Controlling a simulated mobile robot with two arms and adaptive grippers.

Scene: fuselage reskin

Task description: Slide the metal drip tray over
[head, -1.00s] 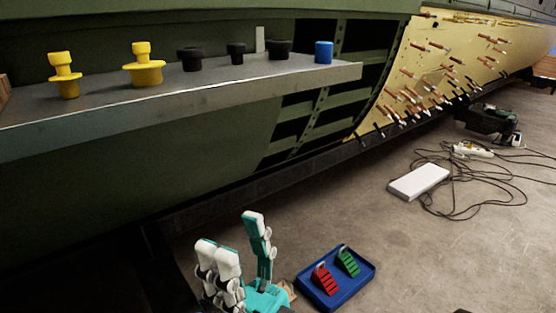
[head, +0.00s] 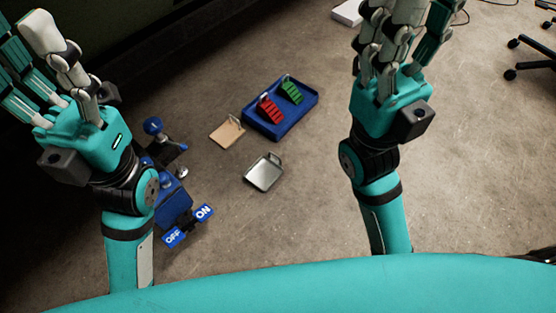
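The metal drip tray (head: 263,173) is a small, shallow silver tray with a handle loop at its upper right. It lies on the floor near the middle of the head view. My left gripper (head: 38,70) is at the upper left, well apart from the tray, with its fingers extended and nothing seen in it. My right gripper (head: 402,40) is at the upper right, also apart from the tray, its fingers extended and partly cut off by the top edge. It appears open and empty.
A blue device with ON and OFF pedals (head: 188,226) stands at left. Floor right of the metal tray is clear.

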